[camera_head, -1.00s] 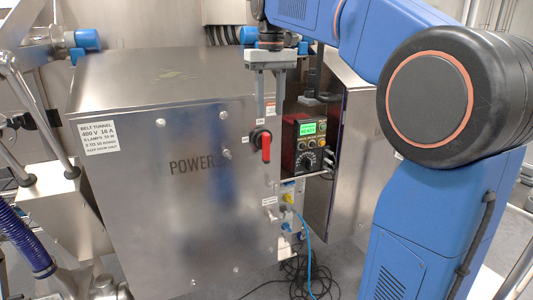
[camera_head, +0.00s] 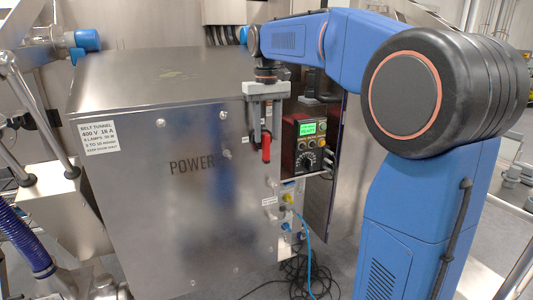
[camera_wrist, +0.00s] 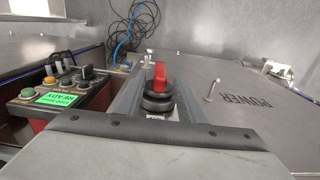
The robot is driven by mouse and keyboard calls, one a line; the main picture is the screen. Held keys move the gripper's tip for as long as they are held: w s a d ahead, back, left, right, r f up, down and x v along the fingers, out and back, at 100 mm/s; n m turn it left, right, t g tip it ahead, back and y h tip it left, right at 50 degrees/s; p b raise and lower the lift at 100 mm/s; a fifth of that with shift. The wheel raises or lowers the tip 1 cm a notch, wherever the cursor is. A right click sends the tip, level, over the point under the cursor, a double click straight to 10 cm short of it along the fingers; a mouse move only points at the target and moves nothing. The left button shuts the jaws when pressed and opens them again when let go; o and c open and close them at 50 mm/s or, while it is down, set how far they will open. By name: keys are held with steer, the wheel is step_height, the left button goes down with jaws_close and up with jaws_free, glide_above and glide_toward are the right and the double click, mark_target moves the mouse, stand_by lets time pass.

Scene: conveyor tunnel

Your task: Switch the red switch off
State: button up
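The red switch (camera_head: 266,148) is on the front panel of the steel cabinet, near its right edge. Its red handle stands vertical in the head view, and its upper part is hidden by my gripper. My gripper (camera_head: 264,136) points down in front of the panel, level with the top of the switch. In the wrist view the red handle (camera_wrist: 160,75) on its round black base shows between the two grey fingers of my gripper (camera_wrist: 160,98). The fingers are apart, with visible gaps beside the switch. I cannot tell whether either finger touches it.
A control box (camera_head: 307,142) with a lit green display and knobs sits just right of the switch. A small metal stud (camera_head: 228,154) sticks out left of it. Cables (camera_head: 300,270) hang down to the floor. The steel cabinet (camera_head: 130,215) fills the left.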

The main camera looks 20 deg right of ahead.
mark_target(266, 163)
steer(key=shift+f, duration=3.6)
jaws_close()
